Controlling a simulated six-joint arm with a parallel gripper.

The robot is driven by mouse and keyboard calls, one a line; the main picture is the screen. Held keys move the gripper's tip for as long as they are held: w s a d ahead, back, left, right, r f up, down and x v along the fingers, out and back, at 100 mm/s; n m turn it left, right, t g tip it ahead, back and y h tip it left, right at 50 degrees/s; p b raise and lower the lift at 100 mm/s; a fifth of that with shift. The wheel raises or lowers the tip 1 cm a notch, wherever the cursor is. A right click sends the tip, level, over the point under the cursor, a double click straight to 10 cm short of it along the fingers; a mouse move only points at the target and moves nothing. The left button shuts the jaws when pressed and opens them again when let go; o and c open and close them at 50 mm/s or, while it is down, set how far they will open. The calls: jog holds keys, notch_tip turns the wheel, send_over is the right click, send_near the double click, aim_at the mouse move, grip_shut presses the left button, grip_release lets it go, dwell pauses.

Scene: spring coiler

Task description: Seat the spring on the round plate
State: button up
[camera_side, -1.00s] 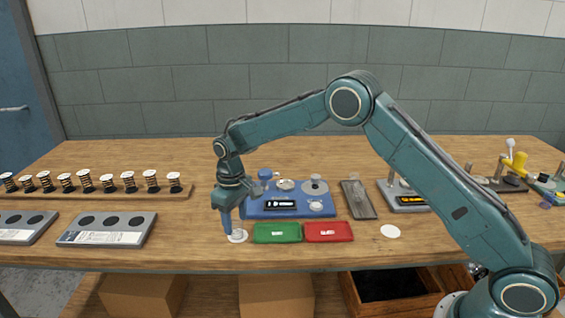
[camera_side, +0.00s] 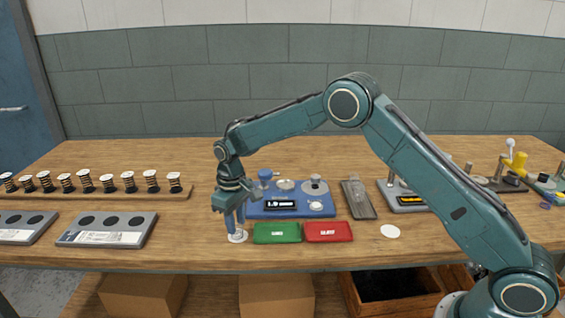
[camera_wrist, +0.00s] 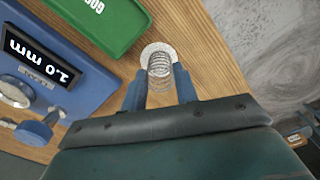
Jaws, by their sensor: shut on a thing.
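The spring (camera_wrist: 160,72) is a thin silver coil between the two blue fingers of my gripper (camera_wrist: 160,84) in the wrist view. A pale, speckled round plate (camera_wrist: 153,49) shows at the coil's far end. In the side view my gripper (camera_side: 236,226) points down at the front of the bench, directly over a whitish disc (camera_side: 238,238). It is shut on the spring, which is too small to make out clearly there. I cannot tell whether the coil's lower end touches the plate.
A green tray (camera_side: 277,232) and a red tray (camera_side: 328,231) lie just right of my gripper. A blue gauge base (camera_side: 262,211) with a display stands behind. Another white disc (camera_side: 390,231) lies farther right. A rack of springs (camera_side: 100,193) stands at left.

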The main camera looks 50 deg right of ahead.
jog(key=shift+r, duration=0.85)
dwell(0.3)
jog(key=shift+r, duration=0.95)
jog(key=shift+r, duration=0.1)
jog(key=shift+r, duration=0.6)
notch_tip(320, 180, up, 9)
jog(key=w+d+m, duration=0.2)
jog(key=d+m, duration=0.1)
jog(key=d, duration=0.9)
jog(key=w+d+m, duration=0.3)
jog(key=d, duration=0.9)
jog(key=shift+s+a+f, duration=0.1)
jog(key=shift+f, duration=1.05)
jog(key=shift+s+f, duration=0.1)
jog(key=shift+f, duration=1)
jog(key=shift+f, duration=0.15)
